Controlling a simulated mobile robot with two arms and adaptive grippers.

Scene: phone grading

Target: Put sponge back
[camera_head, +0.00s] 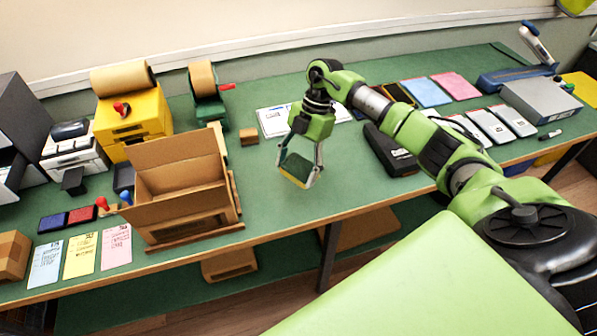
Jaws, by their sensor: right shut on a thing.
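My right gripper (300,164) hangs over the middle of the green table and points down. It is shut on the sponge (298,171), which has a dark green top and a yellowish edge and sits tilted between the fingers. The sponge is close above the table, but I cannot tell whether it touches it. A small brown block (249,136) lies on the table to the left, behind the gripper. My left gripper is not in view.
An open cardboard box (177,217) stands left of the gripper. Coloured sheets (78,254) lie at the front left. The green table (290,210) is clear around the gripper's front.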

